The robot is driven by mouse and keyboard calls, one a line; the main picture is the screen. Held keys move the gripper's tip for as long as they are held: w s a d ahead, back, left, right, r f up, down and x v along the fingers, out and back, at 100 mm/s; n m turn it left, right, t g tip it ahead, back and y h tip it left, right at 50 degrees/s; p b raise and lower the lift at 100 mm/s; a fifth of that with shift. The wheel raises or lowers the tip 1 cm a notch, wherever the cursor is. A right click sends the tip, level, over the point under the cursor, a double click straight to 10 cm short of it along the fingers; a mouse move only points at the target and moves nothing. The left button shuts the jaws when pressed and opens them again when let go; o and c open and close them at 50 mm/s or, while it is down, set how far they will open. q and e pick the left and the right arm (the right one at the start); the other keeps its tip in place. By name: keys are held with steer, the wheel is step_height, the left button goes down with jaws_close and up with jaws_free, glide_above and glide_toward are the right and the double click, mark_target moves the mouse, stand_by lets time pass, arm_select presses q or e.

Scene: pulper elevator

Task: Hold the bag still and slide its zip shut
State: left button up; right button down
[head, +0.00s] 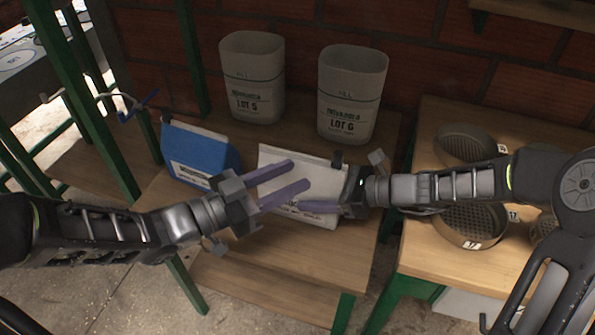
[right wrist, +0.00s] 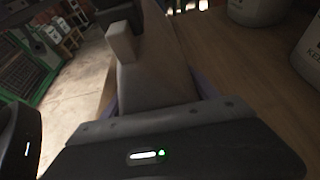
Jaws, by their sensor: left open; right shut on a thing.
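A white bag (head: 275,158) stands on the wooden bench in the middle of the head view, its top edge toward the wall. A small dark tab (head: 337,158), perhaps the zip slider, sits at the right end of that edge. My left gripper (head: 300,173) is open, its two purple fingers spread in front of the bag's face; I cannot tell whether they touch it. My right gripper (head: 308,205) reaches in from the right and is shut on the bag's lower right part. The fingers and both hands hide much of the bag's front. The right wrist view shows the hold poorly.
A blue bag (head: 200,153) stands left of the white one. Two grey bins, LOT 5 (head: 252,75) and LOT 6 (head: 351,92), stand behind by the brick wall. Round sieves (head: 464,143) lie on the right table. Green posts (head: 90,100) rise at left.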

steer(key=shift+c, duration=0.7)
jaws_free()
steer(key=shift+d, duration=0.15)
steer(key=v, duration=1.1)
steer(key=shift+d+r, duration=0.2)
steer(key=shift+d, duration=0.15)
steer(key=shift+s+r, duration=0.1)
steer(key=shift+s, duration=0.05)
